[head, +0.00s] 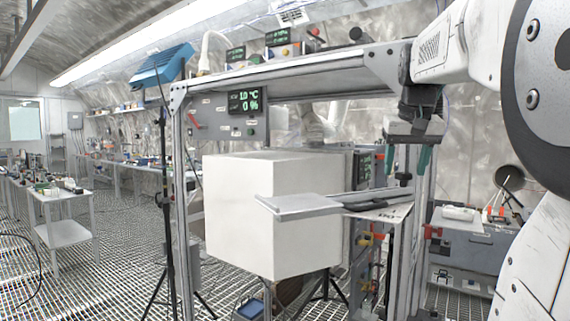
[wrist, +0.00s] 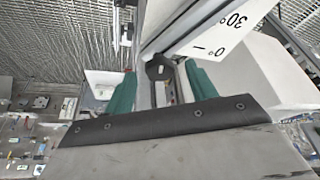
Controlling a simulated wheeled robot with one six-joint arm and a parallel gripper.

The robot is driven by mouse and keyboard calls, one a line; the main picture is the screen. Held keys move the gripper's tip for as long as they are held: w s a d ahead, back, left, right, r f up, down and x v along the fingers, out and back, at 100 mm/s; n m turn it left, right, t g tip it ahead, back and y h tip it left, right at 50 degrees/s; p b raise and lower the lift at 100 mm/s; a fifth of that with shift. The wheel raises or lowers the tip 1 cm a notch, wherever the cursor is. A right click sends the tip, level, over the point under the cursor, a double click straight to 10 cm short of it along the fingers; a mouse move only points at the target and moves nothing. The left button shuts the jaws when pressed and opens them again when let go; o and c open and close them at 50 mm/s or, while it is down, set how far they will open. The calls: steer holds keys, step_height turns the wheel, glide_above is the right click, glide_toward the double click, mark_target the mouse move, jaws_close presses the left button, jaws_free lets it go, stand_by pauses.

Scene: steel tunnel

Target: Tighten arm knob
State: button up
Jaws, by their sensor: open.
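The arm is a flat grey bar with a plate at its left end (head: 297,206), reaching across the front of a large white box (head: 270,215). A small black knob (head: 403,178) sits near the bar's right end. My gripper (head: 408,163), with green fingers, points down just above the knob in the head view. In the wrist view the knob (wrist: 159,69) lies between the two open fingers of my gripper (wrist: 160,88). I cannot tell whether the fingers touch it. A white angle scale (wrist: 216,38) marked 0° and 30° is beside it.
A metal frame (head: 290,82) stands around the box, with a top beam and an upright post close to my gripper. A display (head: 244,101) reads 1.0 °C and 0 %. A blue lamp on a tripod (head: 163,66) stands left. A grey case (head: 470,240) is at right.

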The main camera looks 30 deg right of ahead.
steer(key=shift+d+f, duration=0.1)
steer(key=shift+f, duration=0.2)
steer(key=c, duration=1)
